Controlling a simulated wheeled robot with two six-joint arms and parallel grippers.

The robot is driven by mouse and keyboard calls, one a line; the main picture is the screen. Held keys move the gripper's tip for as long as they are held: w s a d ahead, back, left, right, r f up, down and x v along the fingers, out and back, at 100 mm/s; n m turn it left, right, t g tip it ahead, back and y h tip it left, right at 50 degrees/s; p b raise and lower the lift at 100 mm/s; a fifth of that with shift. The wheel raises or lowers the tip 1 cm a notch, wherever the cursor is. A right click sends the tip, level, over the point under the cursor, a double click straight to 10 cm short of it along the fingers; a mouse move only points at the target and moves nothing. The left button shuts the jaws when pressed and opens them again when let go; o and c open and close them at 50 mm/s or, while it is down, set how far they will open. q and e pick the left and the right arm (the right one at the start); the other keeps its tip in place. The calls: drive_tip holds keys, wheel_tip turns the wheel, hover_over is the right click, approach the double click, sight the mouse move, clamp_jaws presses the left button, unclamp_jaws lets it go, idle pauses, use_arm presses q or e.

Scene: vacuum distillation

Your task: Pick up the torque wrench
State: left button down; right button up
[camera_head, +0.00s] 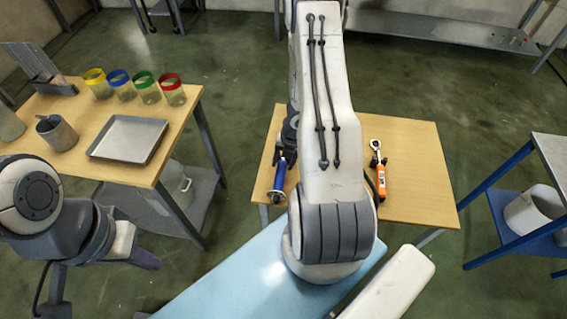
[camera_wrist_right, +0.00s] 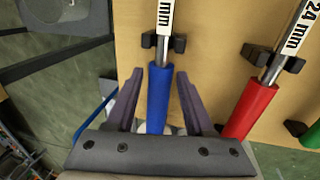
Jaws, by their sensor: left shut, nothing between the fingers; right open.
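The torque wrench (camera_head: 380,180), with a round ratchet head and an orange handle, lies on the right part of the wooden table (camera_head: 415,170). My right arm hides the table's middle. My right gripper (camera_wrist_right: 157,100) is open, its fingers on either side of a blue-handled wrench (camera_wrist_right: 158,95) without visibly closing on it. That wrench's blue handle also shows in the head view (camera_head: 279,180), left of my arm. My left gripper (camera_head: 147,261) is shut and empty at lower left, beside the side table and far from the torque wrench.
A red-handled wrench (camera_wrist_right: 252,108) marked 24 mm rests in black holders (camera_wrist_right: 284,60) beside the blue one; a green handle (camera_wrist_right: 311,136) is cut off at the edge. The left table holds coloured-rim jars (camera_head: 146,90) and a tray (camera_head: 130,138). A blue-framed stand (camera_head: 510,165) is at right.

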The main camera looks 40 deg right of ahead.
drive_tip(key=shift+w+a+f+b, duration=0.1)
drive_tip(key=shift+f+b, duration=0.1)
drive_tip(key=shift+f, duration=0.35)
drive_tip(key=shift+w+f+b, duration=0.1)
drive_tip(key=shift+f+b, duration=0.05)
drive_tip(key=shift+f, duration=0.4)
clamp_jaws()
drive_tip(key=shift+r, duration=0.1)
idle(0.5)
